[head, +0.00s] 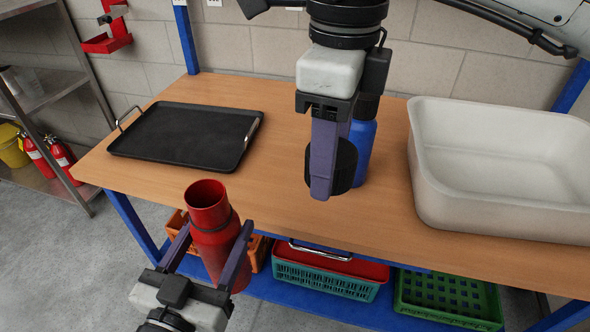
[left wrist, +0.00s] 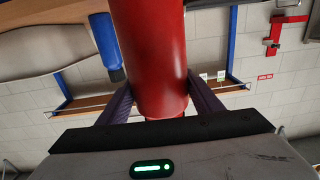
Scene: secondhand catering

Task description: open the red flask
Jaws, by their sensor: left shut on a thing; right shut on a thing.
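The red flask (head: 211,232) is upright in front of the table's front edge, with its top open and its red inside showing. My left gripper (head: 208,240) is shut around its body; the flask (left wrist: 148,60) also fills the middle of the left wrist view between the fingers. My right gripper (head: 330,178) points down over the table, shut on a black cylindrical lid (head: 345,167), apart from the flask and to its right. The far finger is mostly hidden.
A blue flask (head: 362,148) with a dark top stands right behind my right gripper. A black tray (head: 185,137) lies on the table's left, and a large white basin (head: 500,205) stands on the right. Crates (head: 325,277) sit on the shelf below.

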